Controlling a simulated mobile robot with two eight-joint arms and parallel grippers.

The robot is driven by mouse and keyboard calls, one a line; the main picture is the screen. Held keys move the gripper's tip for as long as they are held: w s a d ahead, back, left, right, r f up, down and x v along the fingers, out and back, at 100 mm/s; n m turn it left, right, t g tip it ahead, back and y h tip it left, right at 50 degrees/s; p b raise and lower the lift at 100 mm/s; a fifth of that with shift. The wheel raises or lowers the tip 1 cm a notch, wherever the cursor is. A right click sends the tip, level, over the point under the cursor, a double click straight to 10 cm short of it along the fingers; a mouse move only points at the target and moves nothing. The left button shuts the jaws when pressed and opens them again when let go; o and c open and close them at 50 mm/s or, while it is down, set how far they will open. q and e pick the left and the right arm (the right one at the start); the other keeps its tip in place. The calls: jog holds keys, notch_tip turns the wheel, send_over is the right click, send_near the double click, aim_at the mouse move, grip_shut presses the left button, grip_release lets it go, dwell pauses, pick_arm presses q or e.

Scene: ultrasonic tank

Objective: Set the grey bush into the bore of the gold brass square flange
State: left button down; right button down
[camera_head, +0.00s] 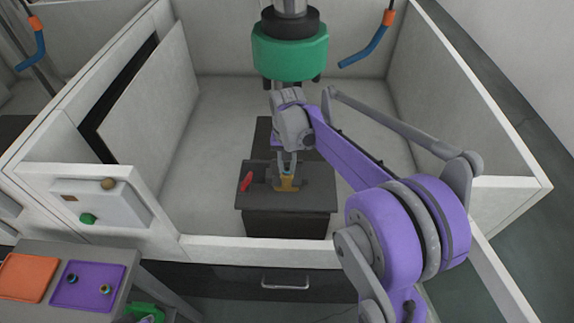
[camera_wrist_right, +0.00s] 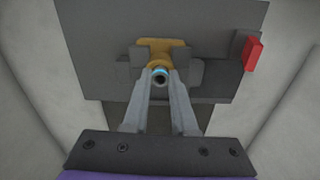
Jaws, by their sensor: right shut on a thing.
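The gold flange (camera_head: 287,183) sits in a dark clamp-like holder on the black block inside the tank; it also shows in the right wrist view (camera_wrist_right: 163,46). My right gripper (camera_head: 287,160) is directly above the flange, pointing down. In the right wrist view the bush overlaps the near edge of the flange. The bore is hidden, and I cannot tell whether the bush touches the flange. My left gripper is not in view.
A red handle (camera_head: 246,181) stands at the left of the holder. A green-collared column (camera_head: 290,50) hangs above and behind my right wrist. Pale tank walls surround the block. A purple tray (camera_head: 88,286) with two small banded rings and an orange tray (camera_head: 27,276) lie outside, lower left.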

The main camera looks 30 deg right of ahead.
jog(key=shift+c, duration=0.8)
grip_release()
jog(key=shift+r+p, duration=1.75)
jog(key=shift+r, duration=1.8)
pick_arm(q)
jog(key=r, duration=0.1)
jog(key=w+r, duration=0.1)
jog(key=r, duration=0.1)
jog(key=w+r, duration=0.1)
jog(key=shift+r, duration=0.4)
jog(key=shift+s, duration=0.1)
pick_arm(e)
jog(key=shift+s, duration=0.1)
jog(key=s+a+f+n+t, duration=0.2)
jog(key=s+a, duration=0.3)
jog(key=s, duration=0.4)
jog(key=s+a+f+n+t, duration=0.1)
jog(key=s+a+n+t, duration=0.2)
jog(key=s, duration=0.7)
jog(key=shift+s+a+f+n+t, duration=0.15)
jog(key=shift+a+f+n+t, duration=0.25)
jog(key=shift+a+n, duration=0.7)
